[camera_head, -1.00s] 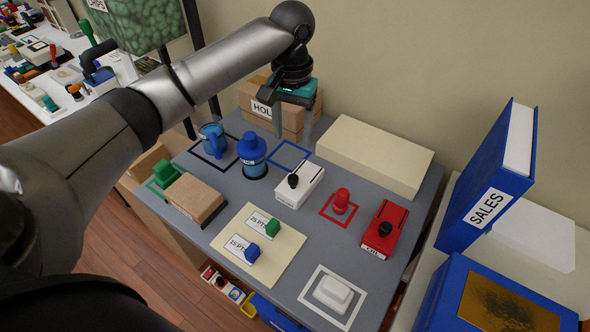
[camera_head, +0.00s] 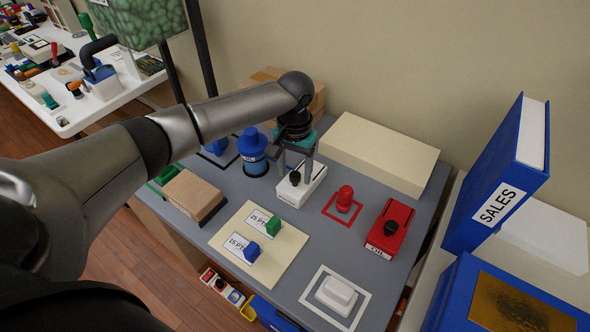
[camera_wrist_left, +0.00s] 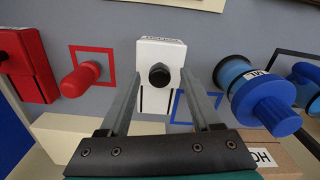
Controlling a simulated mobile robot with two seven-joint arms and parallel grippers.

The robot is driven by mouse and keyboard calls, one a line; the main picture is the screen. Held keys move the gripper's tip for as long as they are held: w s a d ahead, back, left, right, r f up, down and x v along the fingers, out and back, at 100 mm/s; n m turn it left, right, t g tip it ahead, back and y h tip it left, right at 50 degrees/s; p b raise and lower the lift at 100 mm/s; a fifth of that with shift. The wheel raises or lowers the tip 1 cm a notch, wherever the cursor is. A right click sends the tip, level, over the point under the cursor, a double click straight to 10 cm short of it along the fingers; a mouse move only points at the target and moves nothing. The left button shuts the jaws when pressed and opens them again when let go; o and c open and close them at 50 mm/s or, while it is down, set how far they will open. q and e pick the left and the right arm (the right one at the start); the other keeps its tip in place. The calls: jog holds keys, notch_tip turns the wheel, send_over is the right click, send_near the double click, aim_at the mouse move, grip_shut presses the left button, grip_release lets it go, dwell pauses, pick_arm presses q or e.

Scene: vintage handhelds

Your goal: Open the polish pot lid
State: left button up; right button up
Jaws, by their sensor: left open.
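The polish pot appears to be the white box (camera_head: 313,188) with a black knob (camera_head: 295,178) on top, standing on the grey table. Its small label cannot be read clearly. In the left wrist view the white box (camera_wrist_left: 152,53) lies straight ahead, with the knob (camera_wrist_left: 159,75) between the fingers. My left gripper (camera_head: 295,168) is open, pointing down at the box, one finger on each side of the knob. I cannot tell whether the fingers touch the box. The lid looks closed. My right gripper is not in view.
A blue container (camera_head: 253,152) stands close left of the white box. A red knobbed piece (camera_head: 344,197) and a red box (camera_head: 390,228) stand to the right. A long cream block (camera_head: 380,152) lies behind. Green and blue stamps stand on a cream sheet (camera_head: 249,277) in front.

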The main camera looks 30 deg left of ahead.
pick_arm(q)
grip_shut()
dwell(0.4)
dwell(0.9)
